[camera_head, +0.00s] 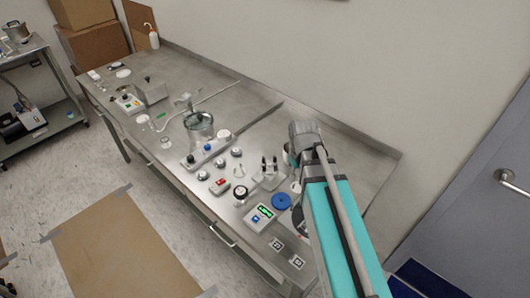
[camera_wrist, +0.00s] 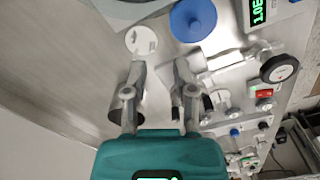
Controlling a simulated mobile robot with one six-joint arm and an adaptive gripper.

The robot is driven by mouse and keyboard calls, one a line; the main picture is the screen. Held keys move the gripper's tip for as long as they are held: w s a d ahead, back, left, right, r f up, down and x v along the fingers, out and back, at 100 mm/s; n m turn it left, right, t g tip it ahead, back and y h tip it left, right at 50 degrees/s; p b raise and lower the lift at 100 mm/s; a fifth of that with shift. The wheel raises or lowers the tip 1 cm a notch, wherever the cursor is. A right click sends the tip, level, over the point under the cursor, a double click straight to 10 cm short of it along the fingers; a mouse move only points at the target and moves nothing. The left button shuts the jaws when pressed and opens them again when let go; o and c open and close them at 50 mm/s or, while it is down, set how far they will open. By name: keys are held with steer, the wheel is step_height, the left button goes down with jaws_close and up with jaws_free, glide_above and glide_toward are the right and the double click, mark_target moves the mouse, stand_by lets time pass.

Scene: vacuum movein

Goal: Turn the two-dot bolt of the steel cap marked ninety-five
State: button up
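I cannot make out a steel cap marked ninety-five or a two-dot bolt; the markings are too small to read. Several small round caps and knobs, one of them a grey cap (camera_head: 202,175), stand along the bench in the head view. My gripper (camera_wrist: 160,72) is open, with bare metal bench showing between its fingers in the wrist view. A white disc (camera_wrist: 141,40) lies just beyond the fingertips, with a blue disc (camera_wrist: 193,20) to its right. In the head view my arm hides the fingertips and the bench beneath them.
The steel bench (camera_head: 350,160) runs along the wall. A green-lit display box (camera_head: 260,217) and a black round knob (camera_head: 240,192) stand near its front edge. A red switch (camera_wrist: 264,94) shows at right in the wrist view. A glass vessel (camera_head: 199,122) stands farther back.

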mark_target(264, 157)
steer(key=w+a+r+n+p, duration=0.8)
steer(key=w+a+r+n, duration=0.1)
steer(key=w+a+n, duration=0.1)
steer(key=shift+w+a+r, duration=0.4)
steer(key=shift+w+a, duration=0.05)
steer(key=shift+w, duration=0.35)
steer(key=shift+f, duration=0.15)
step_height(264, 157, down, 14)
steer(key=b, duration=1.3)
steer(key=shift+r, duration=0.25)
jaws_close()
